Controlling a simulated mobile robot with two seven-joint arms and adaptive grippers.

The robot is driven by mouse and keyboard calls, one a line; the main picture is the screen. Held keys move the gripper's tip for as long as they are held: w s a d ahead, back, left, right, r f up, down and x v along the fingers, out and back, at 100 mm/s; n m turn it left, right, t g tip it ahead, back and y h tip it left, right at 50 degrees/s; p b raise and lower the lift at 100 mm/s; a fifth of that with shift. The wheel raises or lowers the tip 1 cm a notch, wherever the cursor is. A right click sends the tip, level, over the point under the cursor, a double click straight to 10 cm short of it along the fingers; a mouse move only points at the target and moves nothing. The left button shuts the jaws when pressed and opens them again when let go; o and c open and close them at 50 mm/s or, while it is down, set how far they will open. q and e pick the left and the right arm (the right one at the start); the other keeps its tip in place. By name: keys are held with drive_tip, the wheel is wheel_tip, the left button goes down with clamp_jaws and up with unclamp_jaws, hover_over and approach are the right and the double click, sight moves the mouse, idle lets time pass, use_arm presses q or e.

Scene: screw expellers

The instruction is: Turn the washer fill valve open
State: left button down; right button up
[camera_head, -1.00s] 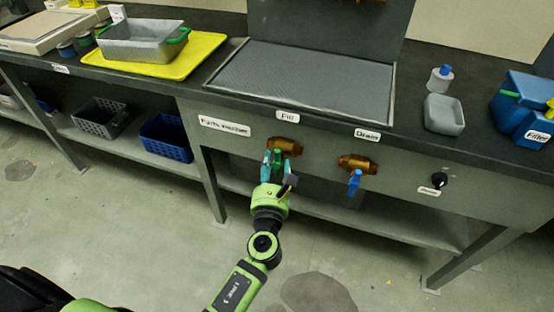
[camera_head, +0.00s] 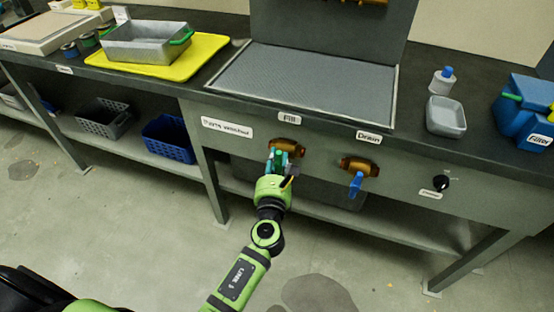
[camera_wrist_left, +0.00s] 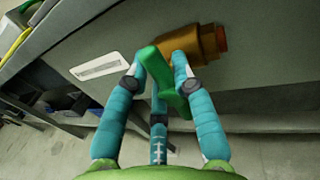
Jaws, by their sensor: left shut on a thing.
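The washer fill valve has a brass body (camera_head: 288,146) on the grey front panel under the "Fill" label (camera_head: 289,118). Its green handle (camera_head: 279,158) hangs below the brass. My left gripper (camera_head: 279,160) reaches up to it from below. In the left wrist view, the green handle (camera_wrist_left: 168,84) lies between the teal fingers of my left gripper (camera_wrist_left: 160,80), which are shut on it. There the handle looks slanted, and the brass body (camera_wrist_left: 190,45) shows beyond it. My right gripper is not in view.
A second brass valve with a blue handle (camera_head: 356,183) sits to the right under the "Drain" label (camera_head: 369,136). A black knob (camera_head: 441,182) is further right. The washer's mesh top (camera_head: 310,80) is above. Open floor lies in front.

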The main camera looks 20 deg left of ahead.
use_arm(q)
drive_tip(key=shift+a+n+p, duration=0.1)
drive_tip(key=shift+n+p, duration=0.35)
drive_tip(key=shift+n, duration=0.05)
drive_tip(key=shift+a+f+n+g+h+p, duration=0.15)
drive_tip(key=shift+f+n+g+h+p, duration=0.25)
drive_tip(key=shift+n+h+p, duration=1.3)
drive_tip(key=shift+a+f+n+g+y+p, duration=0.35)
drive_tip(key=shift+n+p, duration=0.6)
drive_tip(key=shift+n, duration=1.95)
drive_tip(key=shift+f+n+g+h+p, duration=0.45)
drive_tip(key=shift+n+h+p, duration=0.7)
drive_tip(key=shift+n, duration=1.15)
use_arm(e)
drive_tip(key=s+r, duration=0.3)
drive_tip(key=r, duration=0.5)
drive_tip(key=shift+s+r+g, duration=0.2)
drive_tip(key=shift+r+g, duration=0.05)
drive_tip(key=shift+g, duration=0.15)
use_arm(q)
drive_tip(key=shift+r, duration=0.1)
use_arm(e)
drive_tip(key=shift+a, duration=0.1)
use_arm(q)
drive_tip(key=c, duration=1)
unclamp_jaws()
